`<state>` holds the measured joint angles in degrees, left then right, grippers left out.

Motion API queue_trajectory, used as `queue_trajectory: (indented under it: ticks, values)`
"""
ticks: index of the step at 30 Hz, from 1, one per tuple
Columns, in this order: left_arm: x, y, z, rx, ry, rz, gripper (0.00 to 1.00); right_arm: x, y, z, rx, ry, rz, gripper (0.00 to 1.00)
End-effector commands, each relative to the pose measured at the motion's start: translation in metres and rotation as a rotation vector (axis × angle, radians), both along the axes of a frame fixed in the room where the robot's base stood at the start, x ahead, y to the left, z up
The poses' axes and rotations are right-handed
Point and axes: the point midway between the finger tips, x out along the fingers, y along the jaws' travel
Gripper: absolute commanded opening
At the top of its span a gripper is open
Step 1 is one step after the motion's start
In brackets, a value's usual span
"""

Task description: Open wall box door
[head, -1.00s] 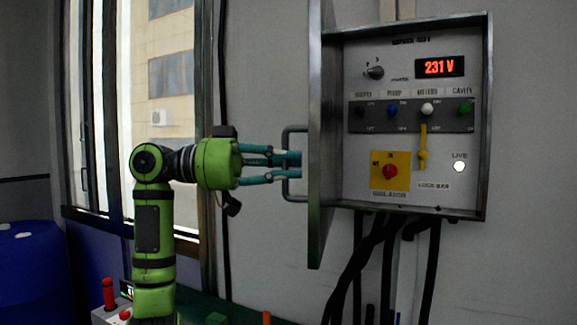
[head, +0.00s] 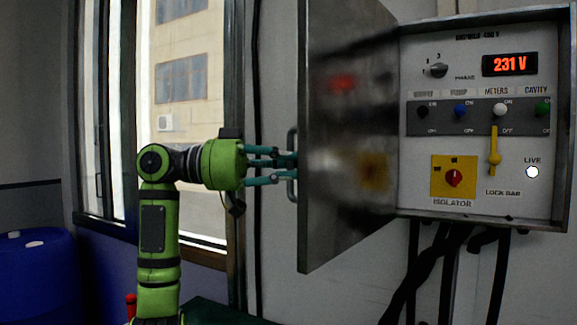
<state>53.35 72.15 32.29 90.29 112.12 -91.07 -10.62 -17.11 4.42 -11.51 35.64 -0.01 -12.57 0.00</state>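The wall box (head: 480,205) is on the wall at the right. Its metal door (head: 345,200) is hinged on the box's left side and stands open, swung out toward me; its inner face reflects the panel. The door handle (head: 292,135) is a bar on the door's left, outer side. My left gripper (head: 292,165) is at the handle, its teal fingers pointing right, spread above and below, with tips at the bar and door edge. Whether they grip the bar is unclear. My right gripper is not in view.
The panel shows a 231 V display (head: 509,64), a red isolator knob (head: 454,178) on yellow, and a yellow lock bar (head: 495,150). Black cables (head: 440,270) hang below the box. A window (head: 185,70) is behind my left arm. A blue drum (head: 35,270) stands at lower left.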

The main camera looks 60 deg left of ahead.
Motion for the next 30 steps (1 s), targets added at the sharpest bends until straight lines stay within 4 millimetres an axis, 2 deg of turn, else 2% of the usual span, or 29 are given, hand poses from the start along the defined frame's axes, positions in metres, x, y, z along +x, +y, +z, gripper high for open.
queue_trajectory:
  ticks: [7, 8, 9, 10, 22, 26, 30]
  values:
    - [0.0, 0.0, -0.002, 0.005, 0.006, 0.0, 0.0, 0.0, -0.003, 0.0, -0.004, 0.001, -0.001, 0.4]
    - [0.0, 0.0, -0.002, 0.005, 0.006, 0.0, 0.22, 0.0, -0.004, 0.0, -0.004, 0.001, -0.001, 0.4]
    - [0.0, 0.0, -0.002, 0.005, 0.006, 0.0, 0.38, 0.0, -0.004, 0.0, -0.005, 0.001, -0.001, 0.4]
    - [0.0, 0.0, -0.002, 0.005, 0.006, 0.0, 0.43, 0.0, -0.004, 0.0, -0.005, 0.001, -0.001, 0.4]
    - [-0.004, 0.003, 0.0, 0.001, 0.002, 0.001, 0.43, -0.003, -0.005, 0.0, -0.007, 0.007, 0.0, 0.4]
    - [-0.018, 0.014, 0.001, -0.001, 0.0, 0.002, 0.43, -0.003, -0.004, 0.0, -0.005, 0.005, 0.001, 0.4]
    - [-0.043, 0.033, 0.001, -0.001, 0.0, 0.003, 0.43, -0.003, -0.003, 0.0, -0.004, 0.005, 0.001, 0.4]
